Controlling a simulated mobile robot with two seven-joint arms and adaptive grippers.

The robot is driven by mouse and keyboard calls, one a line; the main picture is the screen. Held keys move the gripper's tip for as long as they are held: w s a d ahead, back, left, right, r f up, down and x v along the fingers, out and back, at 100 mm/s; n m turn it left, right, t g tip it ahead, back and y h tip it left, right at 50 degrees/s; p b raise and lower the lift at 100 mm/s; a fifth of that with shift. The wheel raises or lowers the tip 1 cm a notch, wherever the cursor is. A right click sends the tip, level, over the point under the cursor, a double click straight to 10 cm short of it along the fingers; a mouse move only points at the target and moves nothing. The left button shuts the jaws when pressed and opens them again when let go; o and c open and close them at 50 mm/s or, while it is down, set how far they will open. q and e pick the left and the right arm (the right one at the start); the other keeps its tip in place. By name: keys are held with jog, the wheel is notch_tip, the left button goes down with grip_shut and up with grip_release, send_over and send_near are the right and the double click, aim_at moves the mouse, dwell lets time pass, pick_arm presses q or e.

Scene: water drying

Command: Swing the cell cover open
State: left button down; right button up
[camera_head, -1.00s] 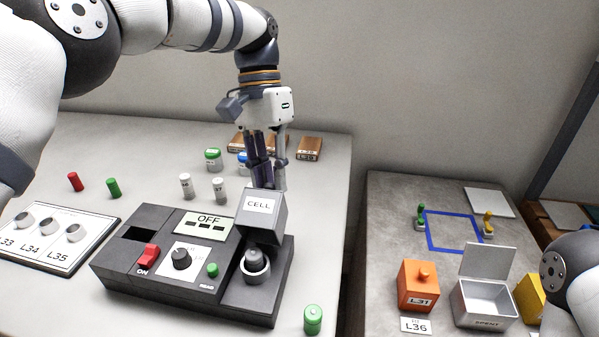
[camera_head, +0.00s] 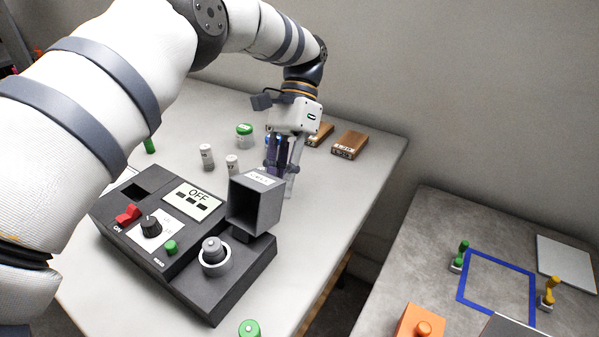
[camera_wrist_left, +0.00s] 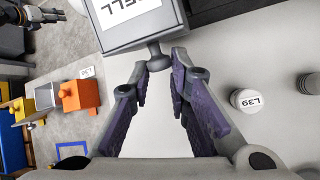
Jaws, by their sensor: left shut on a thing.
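The cell cover (camera_head: 255,205) is a dark grey hollow box, tilted up on its hinge at the back of the grey device (camera_head: 185,285). Its open side faces the camera. Below it, a grey cylinder (camera_head: 211,249) stands in a light round socket. My left gripper (camera_head: 284,176) is behind the cover, its fingertips partly hidden in the head view. In the left wrist view, it is shut on the cover's round grey knob (camera_wrist_left: 158,57), below the CELL label (camera_wrist_left: 120,5).
The device carries an OFF display (camera_head: 192,200), a red switch (camera_head: 127,215), a black dial (camera_head: 150,227) and a green button (camera_head: 170,247). Pale vials (camera_head: 206,157) and a green-capped jar (camera_head: 244,136) stand close to my left gripper. Wooden blocks (camera_head: 349,145) lie behind.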

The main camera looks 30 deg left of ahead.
pick_arm(q)
jog(key=shift+w+a+f+g, duration=0.1)
jog(key=shift+a+f+g, duration=0.2)
jog(key=shift+f, duration=0.15)
jog(key=c, duration=1.5)
grip_release()
jog(key=shift+a, duration=0.1)
jog(key=shift+d, duration=0.2)
